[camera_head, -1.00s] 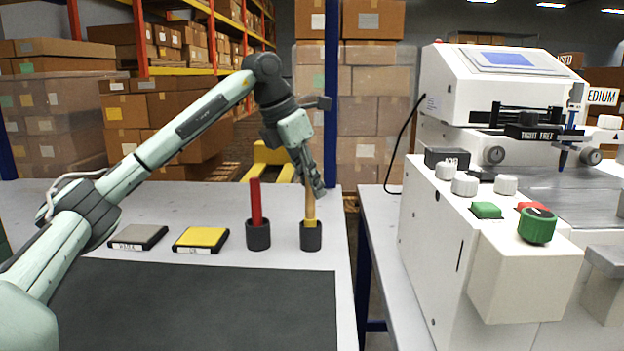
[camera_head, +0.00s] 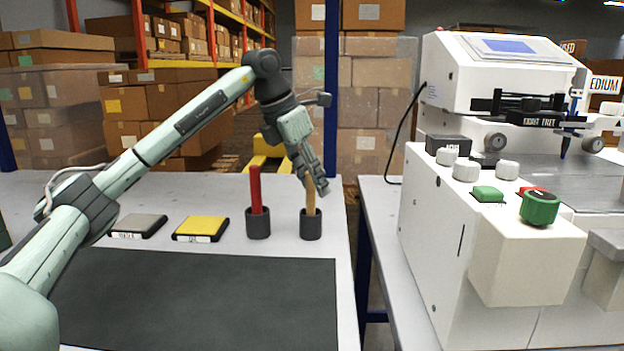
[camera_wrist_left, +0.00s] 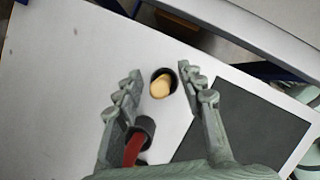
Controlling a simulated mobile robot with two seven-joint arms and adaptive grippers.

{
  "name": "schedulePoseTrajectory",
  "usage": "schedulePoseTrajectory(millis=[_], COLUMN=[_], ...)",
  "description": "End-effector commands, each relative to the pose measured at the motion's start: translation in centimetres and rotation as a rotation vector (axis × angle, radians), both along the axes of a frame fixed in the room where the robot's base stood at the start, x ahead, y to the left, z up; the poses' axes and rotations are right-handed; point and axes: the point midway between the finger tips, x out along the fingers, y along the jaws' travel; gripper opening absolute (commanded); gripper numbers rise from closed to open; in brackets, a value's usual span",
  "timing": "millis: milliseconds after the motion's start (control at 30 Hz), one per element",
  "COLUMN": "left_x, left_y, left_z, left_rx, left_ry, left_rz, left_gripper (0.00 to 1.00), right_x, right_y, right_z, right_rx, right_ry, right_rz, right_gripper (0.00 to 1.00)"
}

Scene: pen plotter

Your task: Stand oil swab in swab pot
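The tan-handled swab (camera_head: 310,198) stands upright in the right dark pot (camera_head: 311,225); its lower end is hidden inside. In the left wrist view the tan swab (camera_wrist_left: 160,88) shows end-on in its pot (camera_wrist_left: 172,74), between the fingers. My left gripper (camera_head: 313,180) is open, with its fingers apart around and above the swab's top. A red stick (camera_head: 256,190) stands in a second dark pot (camera_head: 258,224) to the left. My right gripper is out of view.
A grey pad (camera_head: 140,226) and a yellow pad (camera_head: 202,228) lie left of the pots. A dark mat (camera_head: 200,295) covers the table's front. The white plotter (camera_head: 440,240) stands to the right across a gap.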

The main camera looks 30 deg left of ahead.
Motion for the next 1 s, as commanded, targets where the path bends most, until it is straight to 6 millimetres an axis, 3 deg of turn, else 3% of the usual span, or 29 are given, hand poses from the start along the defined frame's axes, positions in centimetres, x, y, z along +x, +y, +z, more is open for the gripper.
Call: schedulePoseTrajectory(millis=[267,733,1000], left_x=[-0.2,-3.5,-4.6], left_y=[0.1,1.4,1.9], left_z=[0.5,8.7,10.9], left_rx=[-0.001,-0.001,0.0], left_ry=[-0.002,-0.005,-0.001], left_rz=[0.0,0.0,0.0], left_gripper=[0.39,0.39,0.39], right_x=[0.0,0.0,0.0], right_y=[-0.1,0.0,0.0], right_z=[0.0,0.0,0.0], right_rx=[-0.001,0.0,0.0], right_ry=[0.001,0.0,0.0], right_rz=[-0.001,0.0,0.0], right_gripper=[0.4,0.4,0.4])
